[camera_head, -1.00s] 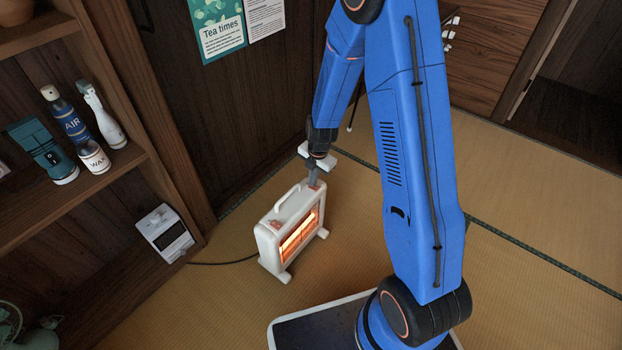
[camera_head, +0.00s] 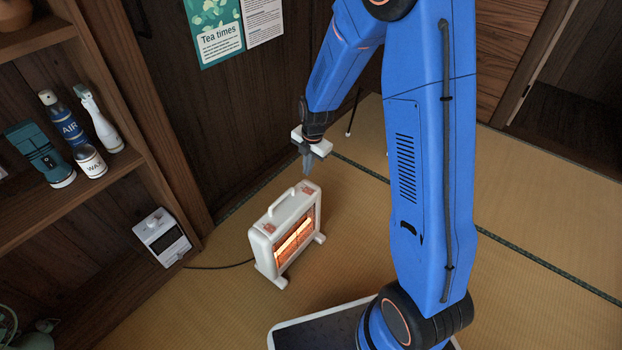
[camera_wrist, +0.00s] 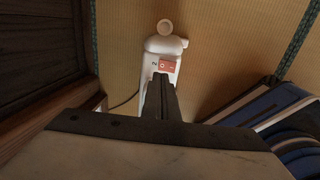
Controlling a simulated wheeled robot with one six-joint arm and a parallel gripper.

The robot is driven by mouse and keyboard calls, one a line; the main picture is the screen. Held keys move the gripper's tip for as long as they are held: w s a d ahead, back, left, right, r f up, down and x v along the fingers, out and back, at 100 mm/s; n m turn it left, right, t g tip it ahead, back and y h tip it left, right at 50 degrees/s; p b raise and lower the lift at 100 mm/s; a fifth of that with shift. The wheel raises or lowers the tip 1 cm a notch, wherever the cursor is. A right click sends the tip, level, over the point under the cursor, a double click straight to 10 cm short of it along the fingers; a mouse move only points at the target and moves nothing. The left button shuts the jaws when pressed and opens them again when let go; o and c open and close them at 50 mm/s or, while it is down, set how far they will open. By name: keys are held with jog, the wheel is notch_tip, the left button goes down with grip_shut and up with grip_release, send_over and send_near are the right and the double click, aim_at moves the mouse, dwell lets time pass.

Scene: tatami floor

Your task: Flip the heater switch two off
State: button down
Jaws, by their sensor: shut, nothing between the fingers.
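The white heater (camera_head: 267,248) stands upright on the tatami with a handle (camera_head: 282,201) on top. Orange bars glow behind its front grille (camera_head: 295,240). One red switch (camera_head: 268,228) is at the near end of its top, and another red switch (camera_head: 308,189) is at the far end. My gripper (camera_head: 307,171) is shut and empty, pointing down just above the far end, apart from the heater. In the wrist view, the shut fingers (camera_wrist: 159,77) overlap the heater top beside a red switch (camera_wrist: 167,65).
A wooden shelf (camera_head: 60,212) with bottles stands on the left. A white box with a dark window (camera_head: 163,238) sits by it, and a cord (camera_head: 220,267) runs from there to the heater. A dark wall with posters is behind. Open tatami lies to the heater's right.

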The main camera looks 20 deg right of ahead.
jog(key=r, duration=0.5)
jog(key=shift+w+a+r, duration=0.2)
jog(key=shift+w+r, duration=0.05)
jog(key=shift+r, duration=0.05)
jog(key=s+d+r+m+t, duration=0.1)
jog(key=s+d+r+m, duration=0.2)
jog(key=s+r+m, duration=0.5)
jog(key=s+d+r+m+t, duration=0.15)
jog(key=s+r+m, duration=0.25)
jog(key=s+r, duration=0.4)
jog(key=s+d+r+m, duration=0.2)
jog(key=s+m, duration=0.4)
jog(key=s, duration=0.3)
jog(key=s+d+r+m+t, duration=0.1)
jog(key=s+d+r+m, duration=0.1)
jog(key=s+r+m, duration=0.2)
jog(key=s+m, duration=0.3)
jog(key=s, duration=0.2)
jog(key=shift+d+r+h, duration=0.25)
jog(key=shift+r+h, duration=0.15)
jog(key=shift+s, duration=0.1)
